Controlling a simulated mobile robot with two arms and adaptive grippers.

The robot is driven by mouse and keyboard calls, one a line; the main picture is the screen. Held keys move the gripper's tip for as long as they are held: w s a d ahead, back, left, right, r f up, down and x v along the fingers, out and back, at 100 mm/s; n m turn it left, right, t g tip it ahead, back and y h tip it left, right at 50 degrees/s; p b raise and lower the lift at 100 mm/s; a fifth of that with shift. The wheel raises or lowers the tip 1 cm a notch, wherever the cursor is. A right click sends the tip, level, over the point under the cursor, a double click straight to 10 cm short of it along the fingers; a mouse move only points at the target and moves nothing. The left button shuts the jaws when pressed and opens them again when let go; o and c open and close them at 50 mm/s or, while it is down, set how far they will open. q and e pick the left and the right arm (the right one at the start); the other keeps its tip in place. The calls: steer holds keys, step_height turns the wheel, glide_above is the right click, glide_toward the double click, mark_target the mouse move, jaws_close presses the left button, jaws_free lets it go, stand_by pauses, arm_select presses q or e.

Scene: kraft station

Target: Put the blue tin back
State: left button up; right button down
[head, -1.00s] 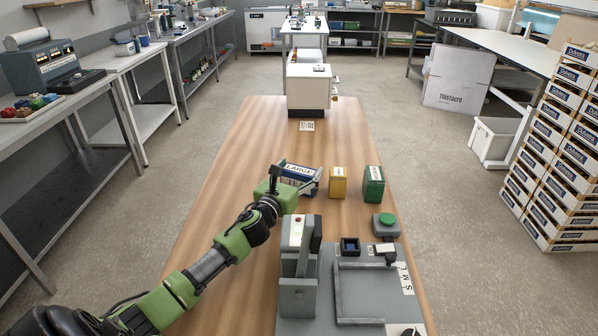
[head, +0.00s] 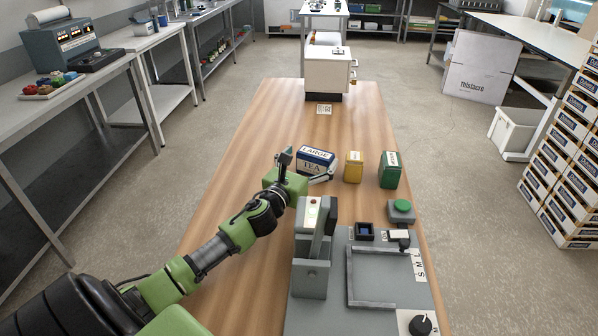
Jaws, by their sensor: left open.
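The blue tin (head: 316,159) has a white label reading "LARGE TEA". It stands on the wooden table, to the left of a yellow tin (head: 353,167) and a green tin (head: 390,170). My left gripper (head: 305,168) is open at the near side of the blue tin. One finger is up at the tin's left and the other lies low across its front right. Whether a finger touches the tin I cannot tell. My right gripper is not in view.
A grey fixture (head: 311,280) with an upright post stands close to my left gripper. Beside it are a green button (head: 401,206), a small dark tray (head: 364,232) and a dial (head: 420,325). A white box-shaped unit (head: 328,72) stands at the table's far end.

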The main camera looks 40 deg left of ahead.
arm_select(q)
steer(key=s, duration=0.3)
steer(key=s+d, duration=0.1)
steer(key=s, duration=0.2)
steer(key=s+b, duration=0.1)
steer(key=s, duration=0.1)
steer(key=shift+s+d, duration=0.2)
steer(key=shift+s, duration=0.2)
